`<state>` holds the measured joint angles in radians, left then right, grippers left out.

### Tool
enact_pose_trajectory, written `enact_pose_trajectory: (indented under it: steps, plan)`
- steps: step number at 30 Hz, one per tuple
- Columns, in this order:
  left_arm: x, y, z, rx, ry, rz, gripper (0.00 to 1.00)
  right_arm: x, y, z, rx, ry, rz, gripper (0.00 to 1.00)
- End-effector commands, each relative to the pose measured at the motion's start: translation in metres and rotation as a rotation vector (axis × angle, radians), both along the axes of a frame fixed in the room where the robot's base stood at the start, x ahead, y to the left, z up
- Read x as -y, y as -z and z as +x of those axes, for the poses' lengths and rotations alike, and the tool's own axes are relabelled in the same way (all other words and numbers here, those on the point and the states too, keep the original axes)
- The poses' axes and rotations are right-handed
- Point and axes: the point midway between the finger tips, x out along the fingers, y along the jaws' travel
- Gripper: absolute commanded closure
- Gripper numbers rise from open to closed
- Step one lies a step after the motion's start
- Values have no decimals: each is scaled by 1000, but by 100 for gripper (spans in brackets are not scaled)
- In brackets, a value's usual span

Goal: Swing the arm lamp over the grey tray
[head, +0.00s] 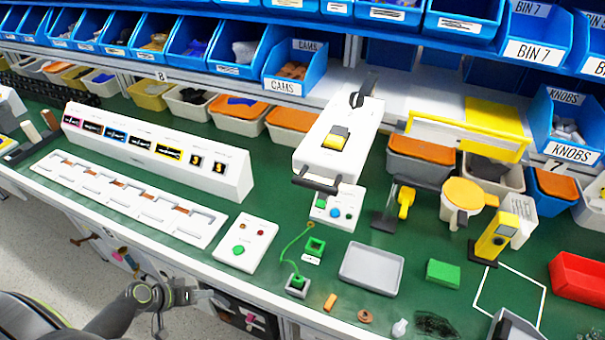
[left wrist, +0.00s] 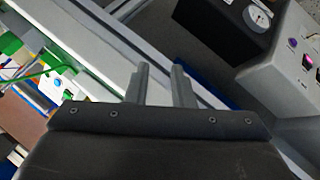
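The grey tray (head: 371,269) lies flat and empty on the green bench in the head view. Behind it and to its right stands what looks like the arm lamp (head: 384,220), with a dark base, an upright post, a dark arm reaching right and a yellow part (head: 405,202). Which part is the lamp's head I cannot tell for sure. My left gripper (head: 212,297) is low at the bench's front edge, well left of the tray and lamp. In the left wrist view its two fingers (left wrist: 159,70) stand apart with nothing between them. My right gripper is not in view.
Left of the tray are a green socket with a cable (head: 315,246) and a white button box (head: 245,243). Right of it are a green block (head: 443,273), a yellow device (head: 495,238) and a red bin (head: 580,278). A round yellow-topped object (head: 463,193) stands near the lamp.

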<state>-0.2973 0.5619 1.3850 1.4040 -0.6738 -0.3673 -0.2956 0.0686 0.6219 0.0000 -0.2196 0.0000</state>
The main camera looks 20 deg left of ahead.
Motion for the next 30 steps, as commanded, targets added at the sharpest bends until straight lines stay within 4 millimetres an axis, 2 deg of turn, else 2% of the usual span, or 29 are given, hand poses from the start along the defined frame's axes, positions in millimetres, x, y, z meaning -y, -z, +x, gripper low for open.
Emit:
enact_pose_trajectory:
  steps: [1, 3, 5, 6, 8, 9, 15, 18, 21, 24, 27, 30]
  plan:
    - [7, -33, 13, 48, 39, -50, 78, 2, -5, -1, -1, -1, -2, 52]
    - [19, -75, 27, 113, 95, -131, 78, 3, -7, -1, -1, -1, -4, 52]
    - [26, -107, 36, 162, 132, -196, 78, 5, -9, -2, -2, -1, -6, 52]
    - [32, -131, 42, 197, 162, -242, 78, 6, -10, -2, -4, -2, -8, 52]
    - [42, -167, 47, 247, 210, -313, 78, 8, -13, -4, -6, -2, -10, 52]
    - [50, -192, 50, 280, 245, -361, 78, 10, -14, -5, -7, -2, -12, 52]
    - [86, -313, 43, 422, 430, -610, 78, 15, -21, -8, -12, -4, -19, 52]
    - [100, -362, 33, 471, 512, -723, 78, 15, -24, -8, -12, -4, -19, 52]
    - [110, -400, 22, 504, 570, -815, 78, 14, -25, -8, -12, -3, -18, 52]
    - [115, -424, 15, 524, 606, -878, 78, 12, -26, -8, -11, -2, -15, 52]
    - [118, -435, 11, 533, 626, -913, 78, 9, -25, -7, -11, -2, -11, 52]
    - [121, -438, 11, 537, 631, -924, 78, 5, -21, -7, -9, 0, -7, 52]
